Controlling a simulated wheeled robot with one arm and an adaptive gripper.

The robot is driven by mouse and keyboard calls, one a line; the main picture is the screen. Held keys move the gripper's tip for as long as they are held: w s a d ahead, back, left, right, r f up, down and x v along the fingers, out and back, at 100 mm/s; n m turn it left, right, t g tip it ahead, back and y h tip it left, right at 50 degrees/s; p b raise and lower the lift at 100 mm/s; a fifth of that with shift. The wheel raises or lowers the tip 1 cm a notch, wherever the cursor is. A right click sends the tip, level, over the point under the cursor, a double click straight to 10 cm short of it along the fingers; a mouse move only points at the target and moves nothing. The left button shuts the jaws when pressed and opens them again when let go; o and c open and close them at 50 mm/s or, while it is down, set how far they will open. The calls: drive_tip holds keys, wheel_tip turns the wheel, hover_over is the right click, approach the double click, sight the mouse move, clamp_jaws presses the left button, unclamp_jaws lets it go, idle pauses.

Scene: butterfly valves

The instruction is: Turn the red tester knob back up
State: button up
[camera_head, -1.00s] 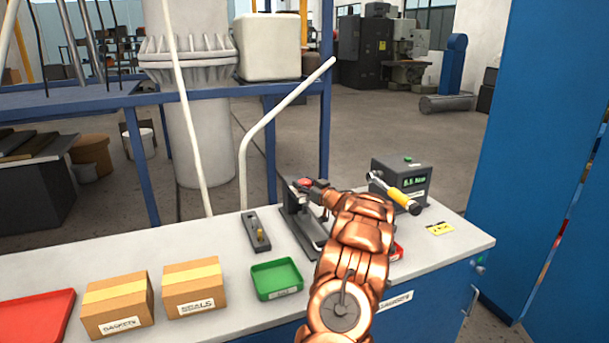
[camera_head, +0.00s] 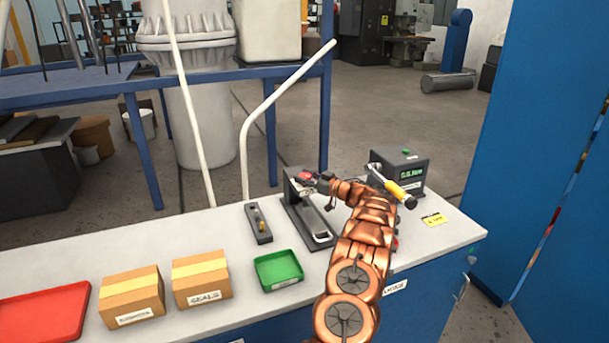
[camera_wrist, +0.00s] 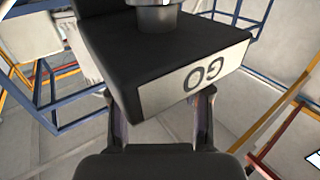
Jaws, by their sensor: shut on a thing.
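The tester (camera_head: 292,208) is a dark press-like stand on the bench, with the red knob (camera_head: 304,176) near the top of its column. My gripper (camera_head: 323,182) reaches it from the right and is shut at the red knob; the exact contact is too small to tell in the head view. In the wrist view, a black block (camera_wrist: 125,50) with a white label reading "GO" (camera_wrist: 205,76) upside down and a grey cylinder fills the middle. My gripper's fingers (camera_wrist: 160,118) run behind it; their tips and the knob are hidden there.
A dark box with a green display (camera_head: 408,168) and a yellow-handled tool (camera_head: 402,192) stand right of my arm. A green tray (camera_head: 278,270), a small grey fixture (camera_head: 257,225) and cardboard boxes (camera_head: 200,283) lie left. A white pipe (camera_head: 285,98) rises behind.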

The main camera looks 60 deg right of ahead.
drive_tip(key=shift+s+d+f+y, duration=0.1)
drive_tip(key=shift+s+d+y, duration=0.1)
drive_tip(key=shift+s+y, duration=0.1)
idle(0.4)
drive_tip(key=o, duration=1)
drive_tip(key=shift+s, duration=0.1)
drive_tip(key=shift+c, duration=0.2)
drive_tip(key=shift+o, duration=1.1)
drive_tip(key=shift+w+a, duration=0.2)
drive_tip(key=shift+w, duration=0.05)
drive_tip(key=s, duration=1.2)
drive_tip(key=shift+d, duration=0.25)
